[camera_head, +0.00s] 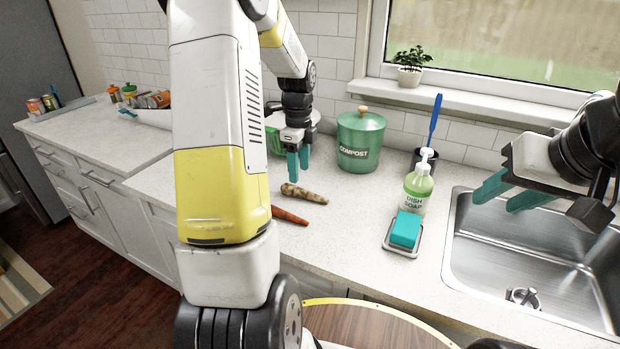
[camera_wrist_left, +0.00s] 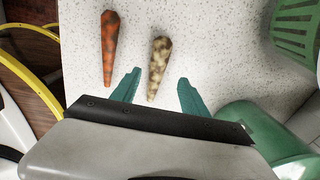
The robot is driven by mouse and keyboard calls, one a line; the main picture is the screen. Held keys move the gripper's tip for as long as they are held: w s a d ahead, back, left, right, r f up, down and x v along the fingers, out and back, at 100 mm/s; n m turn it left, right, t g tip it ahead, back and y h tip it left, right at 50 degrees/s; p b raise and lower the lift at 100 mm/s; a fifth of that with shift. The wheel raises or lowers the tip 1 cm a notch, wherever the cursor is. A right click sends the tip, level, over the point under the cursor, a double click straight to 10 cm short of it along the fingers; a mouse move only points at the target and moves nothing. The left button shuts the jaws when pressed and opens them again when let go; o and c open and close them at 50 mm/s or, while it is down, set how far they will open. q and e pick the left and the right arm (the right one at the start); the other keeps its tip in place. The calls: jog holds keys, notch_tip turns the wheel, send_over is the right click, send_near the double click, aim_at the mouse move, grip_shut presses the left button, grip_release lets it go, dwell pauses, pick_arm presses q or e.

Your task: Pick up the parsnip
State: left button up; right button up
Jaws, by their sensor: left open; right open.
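The parsnip (camera_head: 304,194) is a pale, mottled brown tapered root lying on the white counter. In the left wrist view the parsnip (camera_wrist_left: 159,66) lies ahead of the fingertips, its narrow end reaching toward the gap between them. My left gripper (camera_head: 298,162) is open and empty, with teal fingers pointing down above the counter, just behind the parsnip. The open fingers also show in the left wrist view (camera_wrist_left: 157,88). My right gripper (camera_head: 507,194) is open and empty over the sink. No gripper touches the parsnip.
An orange carrot (camera_head: 290,216) lies beside the parsnip, partly hidden by my arm. A green compost bin (camera_head: 360,140) stands behind right. A green basket (camera_wrist_left: 297,28) is near. Soap bottle (camera_head: 417,187), sponge (camera_head: 405,229) and sink (camera_head: 462,250) are to the right.

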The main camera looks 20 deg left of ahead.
aim_at(304, 193)
pick_arm(q)
jog(key=f, duration=0.6)
jog(key=shift+s+f, duration=0.15)
jog(key=shift+s, duration=0.05)
jog(key=shift+c, duration=0.4)
grip_shut()
